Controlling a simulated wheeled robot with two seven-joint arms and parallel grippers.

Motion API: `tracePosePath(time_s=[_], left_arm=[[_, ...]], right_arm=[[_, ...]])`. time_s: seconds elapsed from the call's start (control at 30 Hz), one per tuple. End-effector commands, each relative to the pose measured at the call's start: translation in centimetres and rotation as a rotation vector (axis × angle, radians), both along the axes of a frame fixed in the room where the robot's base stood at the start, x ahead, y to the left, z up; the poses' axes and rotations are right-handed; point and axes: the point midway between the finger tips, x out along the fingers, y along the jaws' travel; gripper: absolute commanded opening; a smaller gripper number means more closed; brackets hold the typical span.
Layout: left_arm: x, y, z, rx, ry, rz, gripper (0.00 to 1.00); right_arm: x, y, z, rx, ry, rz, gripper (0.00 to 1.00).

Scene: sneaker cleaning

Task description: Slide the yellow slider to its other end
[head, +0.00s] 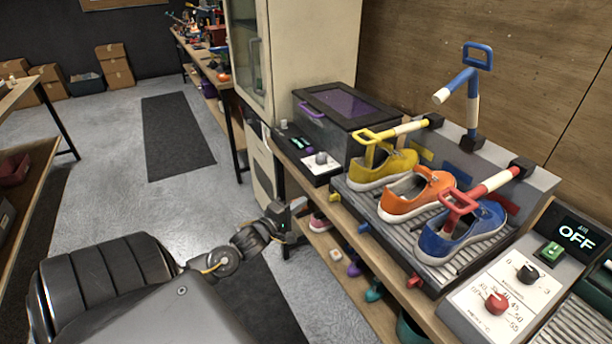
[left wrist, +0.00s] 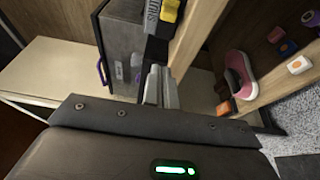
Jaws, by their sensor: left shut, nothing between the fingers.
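A small yellow slider knob (head: 335,197) sticks out of the front face of the grey shoe stand (head: 385,240), at its left end. A yellow block also shows at the top of the left wrist view (left wrist: 168,10); it looks like the same knob. My left gripper (head: 297,208) is shut and empty, in front of the bench edge, left of the knob and apart from it. Its grey fingers (left wrist: 161,88) point up in the left wrist view, below the yellow block. My right gripper is not in view.
A blue knob (head: 362,227) and a red knob (head: 414,280) sit further along the stand's front. Yellow, orange and blue shoes stand on top under hinged handles. A white control panel (head: 321,166) lies left of the stand. A lower shelf holds shoes (left wrist: 239,74).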

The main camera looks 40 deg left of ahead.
Motion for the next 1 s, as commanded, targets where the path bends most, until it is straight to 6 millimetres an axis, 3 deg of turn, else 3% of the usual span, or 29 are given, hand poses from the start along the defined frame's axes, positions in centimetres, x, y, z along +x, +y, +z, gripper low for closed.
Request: tracePosePath(time_s=[0.4, 0.63, 1.0], left_arm=[[8.5, 0.5, 0.2, 0.003, 0.000, 0.002, 0.00], [7.5, -2.6, 0.1, 0.001, 0.003, -0.001, 0.00], [7.1, -3.5, -0.1, 0.002, 0.002, 0.001, 0.00]], right_arm=[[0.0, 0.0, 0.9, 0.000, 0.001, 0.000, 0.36], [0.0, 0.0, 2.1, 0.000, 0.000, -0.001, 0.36], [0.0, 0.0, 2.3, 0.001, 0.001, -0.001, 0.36]])
